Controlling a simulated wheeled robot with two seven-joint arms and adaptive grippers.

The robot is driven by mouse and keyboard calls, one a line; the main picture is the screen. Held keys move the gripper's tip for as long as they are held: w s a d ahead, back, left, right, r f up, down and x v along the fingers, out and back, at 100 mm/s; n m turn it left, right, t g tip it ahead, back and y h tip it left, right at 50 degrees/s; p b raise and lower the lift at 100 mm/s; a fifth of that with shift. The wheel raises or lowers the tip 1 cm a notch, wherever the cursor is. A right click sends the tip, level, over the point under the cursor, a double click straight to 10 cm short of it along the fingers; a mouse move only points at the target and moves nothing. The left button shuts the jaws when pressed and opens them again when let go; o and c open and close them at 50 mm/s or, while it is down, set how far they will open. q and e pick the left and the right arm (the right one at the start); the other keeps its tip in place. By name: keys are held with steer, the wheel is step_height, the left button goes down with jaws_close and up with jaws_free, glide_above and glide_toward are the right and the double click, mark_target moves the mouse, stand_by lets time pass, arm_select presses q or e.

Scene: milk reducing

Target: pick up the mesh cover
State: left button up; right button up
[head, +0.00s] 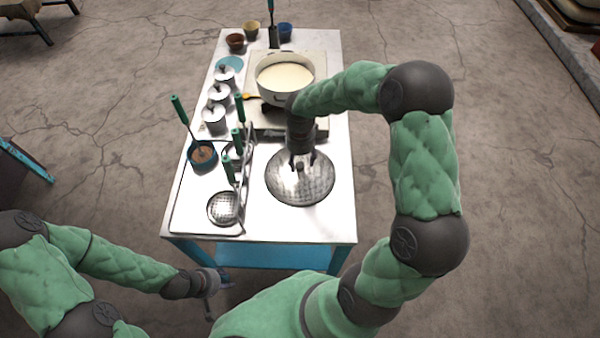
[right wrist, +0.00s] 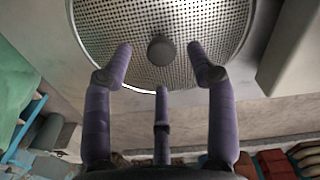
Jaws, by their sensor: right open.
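The mesh cover (head: 286,188) is a round, perforated grey metal disc lying on the white table top, with a dark knob in its middle. In the right wrist view the mesh cover (right wrist: 110,22) fills the top, and its knob (right wrist: 161,50) shows between the fingers. My right gripper (head: 300,162) is directly above the cover, pointing down. In the right wrist view my right gripper (right wrist: 160,62) is open, its fingers spread around the knob without visibly gripping it. My left gripper (head: 210,292) hangs low beside the table's front left; its fingers are too small to judge.
A pot of milky liquid (head: 285,77) stands on a stove behind the cover. Lidded canisters (head: 214,118), a teal bowl (head: 202,157) and a rack with green-handled tools (head: 243,160) are on the left. The white table's (head: 335,215) front right is bare.

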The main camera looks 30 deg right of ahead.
mark_target(300, 164)
step_height(300, 164, down, 4)
steer(key=shift+w+b, duration=0.15)
steer(key=shift+b, duration=0.3)
steer(key=shift+c, duration=0.2)
jaws_close()
steer(key=shift+r, duration=0.1)
